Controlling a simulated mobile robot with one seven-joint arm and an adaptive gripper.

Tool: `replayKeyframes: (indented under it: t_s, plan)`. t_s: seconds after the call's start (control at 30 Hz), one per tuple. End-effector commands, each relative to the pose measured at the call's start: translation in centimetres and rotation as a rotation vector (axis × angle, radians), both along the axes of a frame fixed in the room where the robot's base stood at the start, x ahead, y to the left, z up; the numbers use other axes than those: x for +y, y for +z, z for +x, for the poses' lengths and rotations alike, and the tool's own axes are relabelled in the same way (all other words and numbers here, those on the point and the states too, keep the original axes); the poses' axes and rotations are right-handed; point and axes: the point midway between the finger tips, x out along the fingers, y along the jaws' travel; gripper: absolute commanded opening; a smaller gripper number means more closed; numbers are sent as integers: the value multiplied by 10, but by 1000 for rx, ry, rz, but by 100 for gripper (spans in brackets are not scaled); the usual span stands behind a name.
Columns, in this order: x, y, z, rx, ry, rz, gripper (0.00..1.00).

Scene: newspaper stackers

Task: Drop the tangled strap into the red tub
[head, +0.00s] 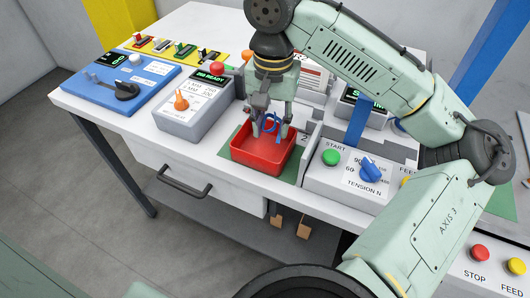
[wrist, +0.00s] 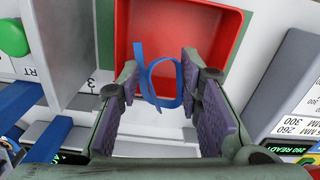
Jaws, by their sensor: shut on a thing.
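The tangled strap is a looped blue band (head: 271,124), also seen in the wrist view (wrist: 141,72) between my fingers. My gripper (head: 270,117) is shut on the strap, with its loop and loose ends sticking out past the fingertips. The red tub (head: 261,168) is an open square box on a green mat on the white bench. My gripper and the strap are over the tub's opening; the wrist view shows the red tub (wrist: 220,25) behind the strap. How far the strap is above the tub floor is hard to tell.
A grey control box with an orange knob (head: 181,100) stands left of the tub. A console with a green START button (head: 331,157) and blue tension knob (head: 370,169) stands to the right. A blue panel (head: 122,80) lies farther left. A blue upright stands behind the console.

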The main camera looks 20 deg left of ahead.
Motion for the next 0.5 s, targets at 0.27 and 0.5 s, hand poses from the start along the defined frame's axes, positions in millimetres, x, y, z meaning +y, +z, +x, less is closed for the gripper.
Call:
replayKeyframes:
  t_s: [0.27, 0.5]
  plan:
    - [0, -13, 0, 0, -1, 1, 20]
    - [0, -12, 0, 0, 0, 1, 38]
